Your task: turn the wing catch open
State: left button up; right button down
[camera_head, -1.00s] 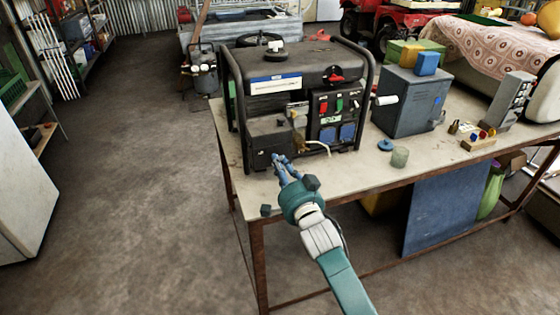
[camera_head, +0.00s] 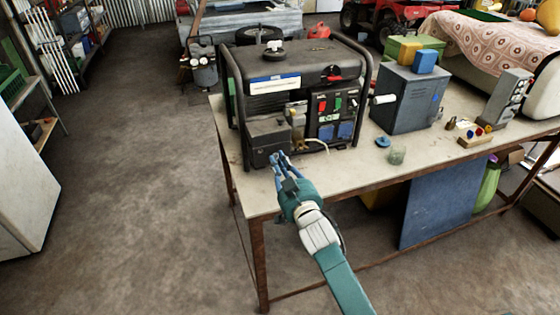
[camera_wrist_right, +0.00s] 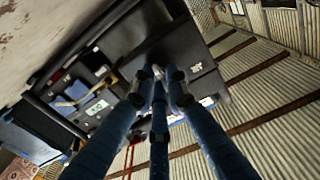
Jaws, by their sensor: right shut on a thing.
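The black generator (camera_head: 300,75) stands on the bench with a dark box-shaped cover (camera_head: 268,138) at its lower front left. My right gripper (camera_head: 280,157) reaches this cover from the front, its blue fingers closed together at the cover's front face. In the right wrist view the fingertips (camera_wrist_right: 157,76) meet around a small pale piece against the dark cover (camera_wrist_right: 190,55), which seems to be the wing catch. The fingers hide most of the catch, so its angle cannot be read. My left gripper is not in view.
The bench (camera_head: 340,178) has a bare front strip. Right of the generator are a blue disc (camera_head: 383,141), a small glass jar (camera_head: 397,156) and a grey metal box (camera_head: 408,100). A pale hose (camera_head: 315,142) hangs near the fingers. The floor at left is clear.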

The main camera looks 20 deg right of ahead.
jog(key=shift+a+r+n, duration=0.15)
jog(key=shift+r+n, duration=0.1)
jog(key=shift+n, duration=0.45)
jog(key=c, duration=1.8)
grip_release()
jog(key=shift+a+f, duration=0.15)
jog(key=s, duration=1.2)
jog(key=shift+d, duration=0.2)
